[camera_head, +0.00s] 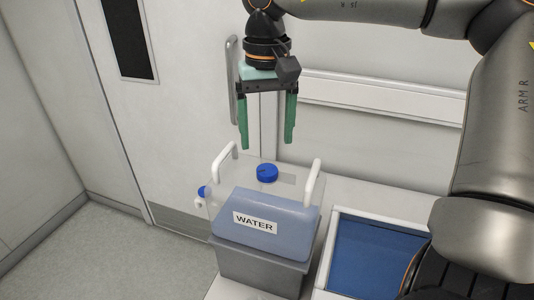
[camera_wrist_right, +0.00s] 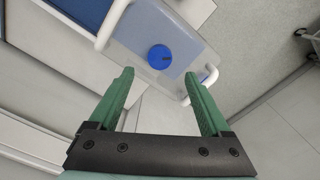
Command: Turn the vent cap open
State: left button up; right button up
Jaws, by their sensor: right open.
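A clear water container (camera_head: 262,215) labelled WATER stands on a grey block, with white handles at both sides. A round blue cap (camera_head: 267,172) sits on its top; it also shows in the right wrist view (camera_wrist_right: 160,56), beyond the fingertips. A second, smaller blue cap (camera_head: 202,192) is on a spout at the container's left side. My right gripper (camera_head: 268,145) is open and empty, with green fingers pointing down above the container, apart from the blue cap. It also shows in the right wrist view (camera_wrist_right: 158,76). My left gripper is not in view.
The grey block (camera_head: 258,268) under the container stands on a white surface. A blue-bottomed tray (camera_head: 372,262) lies to the right. A door with a handle (camera_head: 232,80) and a wall rail (camera_head: 370,98) are behind. Open floor lies at the left.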

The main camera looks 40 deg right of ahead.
notch_tip(320, 180, up, 6)
jog(key=shift+f, duration=0.15)
dwell(0.6)
